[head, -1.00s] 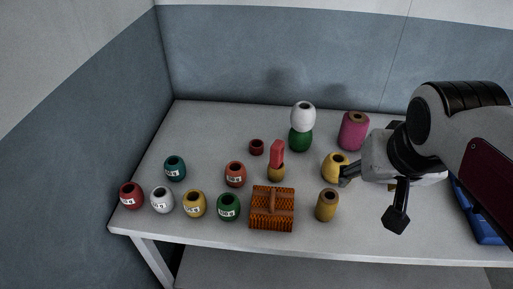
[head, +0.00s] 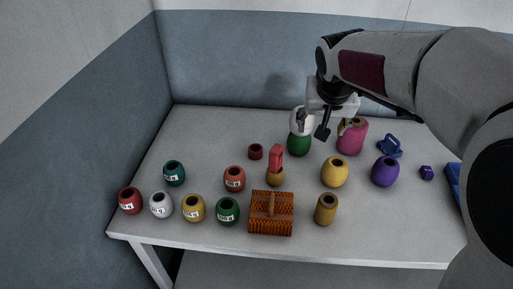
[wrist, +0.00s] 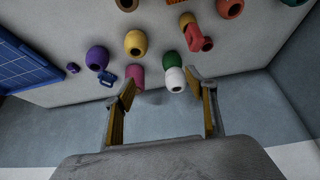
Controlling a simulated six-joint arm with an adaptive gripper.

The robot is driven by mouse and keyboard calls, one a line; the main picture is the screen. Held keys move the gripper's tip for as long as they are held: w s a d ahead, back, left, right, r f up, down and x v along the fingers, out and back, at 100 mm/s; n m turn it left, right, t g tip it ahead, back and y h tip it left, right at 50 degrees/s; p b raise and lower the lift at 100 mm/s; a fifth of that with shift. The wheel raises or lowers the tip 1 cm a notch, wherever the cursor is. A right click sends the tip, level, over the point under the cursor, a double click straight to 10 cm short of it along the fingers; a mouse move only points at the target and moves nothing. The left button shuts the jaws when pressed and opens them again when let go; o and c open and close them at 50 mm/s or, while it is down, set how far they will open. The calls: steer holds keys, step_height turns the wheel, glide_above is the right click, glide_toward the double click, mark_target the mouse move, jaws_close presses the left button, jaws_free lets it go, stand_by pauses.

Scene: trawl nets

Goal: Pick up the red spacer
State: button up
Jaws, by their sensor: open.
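A small, short dark red ring (head: 255,151), which looks like the red spacer, lies on the table left of the stacked green and white floats. A taller coral-red piece (head: 276,158) stands on a small yellow-brown float (head: 275,178) in front and to its right. My gripper (head: 333,130) is open and empty, high at the back of the table near the white float, right of the ring. In the wrist view my two fingers (wrist: 161,88) are spread apart with nothing between them.
The white float (head: 298,121) sits on a green one (head: 299,145), beside a pink spool (head: 352,136). A brown woven basket (head: 257,226), yellow float (head: 334,172) and purple float (head: 385,171) stand forward. Several labelled floats are at left. Bare table lies left of the ring.

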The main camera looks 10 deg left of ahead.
steer(key=w+a+f, duration=0.3)
steer(key=w, duration=0.1)
steer(key=w+a+f, duration=0.3)
steer(key=w, duration=0.1)
steer(key=w+a+f, duration=0.3)
steer(key=w+f, duration=0.1)
steer(key=shift+w, duration=0.3)
glide_toward(256, 149)
steer(key=shift+s+d+r, duration=0.1)
steer(key=shift+s+d, duration=0.2)
steer(key=shift+s, duration=0.15)
steer(key=shift+x, duration=1.35)
steer(key=shift+a+x, duration=0.15)
steer(key=shift+x, duration=1.15)
steer(key=shift+a+x, duration=0.15)
steer(key=shift+x, duration=1.1)
steer(key=c, duration=1.2)
